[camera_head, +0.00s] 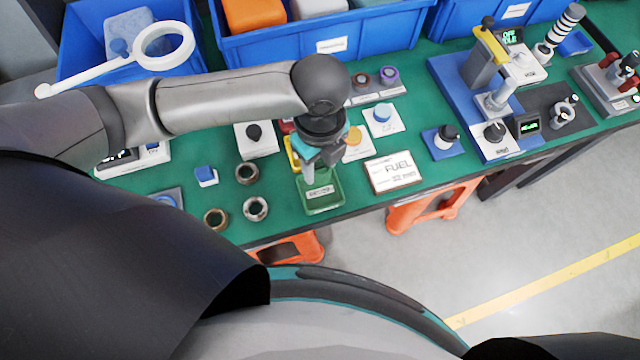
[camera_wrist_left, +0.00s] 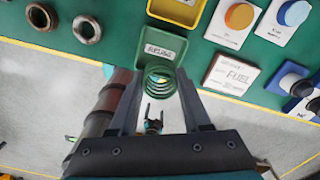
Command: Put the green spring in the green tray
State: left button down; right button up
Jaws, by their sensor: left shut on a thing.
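The green spring (camera_wrist_left: 160,80) is between the fingers of my left gripper (camera_wrist_left: 160,92) in the left wrist view, which is shut on it. The green tray (camera_wrist_left: 158,45) lies just beyond the spring in that view, and the spring overlaps its near edge. In the head view the green tray (camera_head: 322,198) sits near the front edge of the table, with my left gripper (camera_head: 311,172) over its back part. The spring is hard to make out there. I cannot tell whether the spring touches the tray.
A yellow tray (camera_wrist_left: 178,10) stands directly behind the green one. Metal rings (camera_head: 255,208) lie to the left, and a FUEL sign (camera_head: 394,173) lies to the right. Blue bins (camera_head: 325,40) line the back. The table's front edge is close to the tray.

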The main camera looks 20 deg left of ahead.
aim_at(320, 192)
pick_arm(q)
notch_tip(320, 192, down, 9)
jog(key=shift+r+b, duration=0.1)
jog(key=shift+b, duration=0.8)
jog(key=c, duration=0.6)
grip_release()
jog(key=shift+f, duration=0.2)
jog(key=shift+c, duration=0.2)
notch_tip(320, 192, up, 12)
jog(key=p, duration=0.3)
jog(key=shift+r, duration=0.2)
